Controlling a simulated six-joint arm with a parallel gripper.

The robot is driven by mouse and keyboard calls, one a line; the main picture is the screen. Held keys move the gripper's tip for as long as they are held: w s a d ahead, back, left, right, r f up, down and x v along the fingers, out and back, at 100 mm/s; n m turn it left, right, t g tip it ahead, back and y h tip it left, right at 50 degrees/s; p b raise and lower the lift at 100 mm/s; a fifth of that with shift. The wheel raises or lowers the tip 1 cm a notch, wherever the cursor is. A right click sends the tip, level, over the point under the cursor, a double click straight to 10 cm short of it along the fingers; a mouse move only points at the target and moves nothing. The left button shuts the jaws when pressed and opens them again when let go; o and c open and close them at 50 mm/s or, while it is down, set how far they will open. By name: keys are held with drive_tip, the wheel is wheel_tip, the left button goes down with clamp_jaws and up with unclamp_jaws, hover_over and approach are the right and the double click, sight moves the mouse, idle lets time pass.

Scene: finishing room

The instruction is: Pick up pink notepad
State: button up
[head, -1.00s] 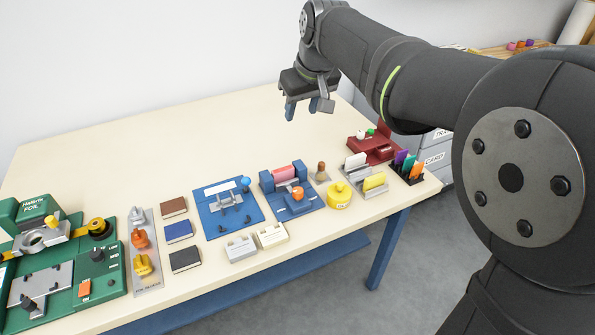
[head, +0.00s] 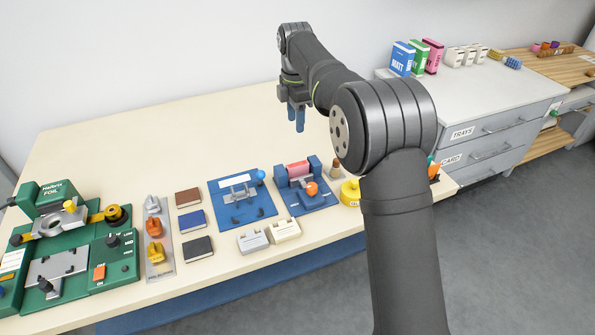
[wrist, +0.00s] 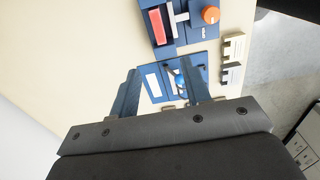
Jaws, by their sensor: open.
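A pink block (head: 299,169), possibly the pink notepad, sits in a blue fixture (head: 306,203) with an orange knob, near the front right of the table. In the wrist view the pink block (wrist: 157,25) shows as a flat pink-red rectangle at the top, ahead of the fingers. My gripper (head: 296,119) is open and empty, fingers pointing down, above the back of the table and behind the fixture. Its two fingers (wrist: 160,88) also show apart in the wrist view, with a second blue fixture (wrist: 199,70) seen between and beyond them.
Left of the pink block's fixture are another blue fixture (head: 240,205), several dark notebooks (head: 192,221) and a green foil machine (head: 70,250). Two small pale blocks (head: 268,237) lie in front. The table's back left is clear.

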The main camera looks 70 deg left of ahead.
hover_over(298, 164)
drive_tip(key=f, duration=1.1)
drive_tip(key=shift+s+d+f, duration=0.15)
drive_tip(key=shift+s, duration=0.2)
drive_tip(key=shift+w+f, duration=0.15)
drive_tip(key=shift+f, duration=1.15)
drive_tip(key=shift+w+f, duration=0.15)
drive_tip(key=shift+f, duration=1.15)
clamp_jaws()
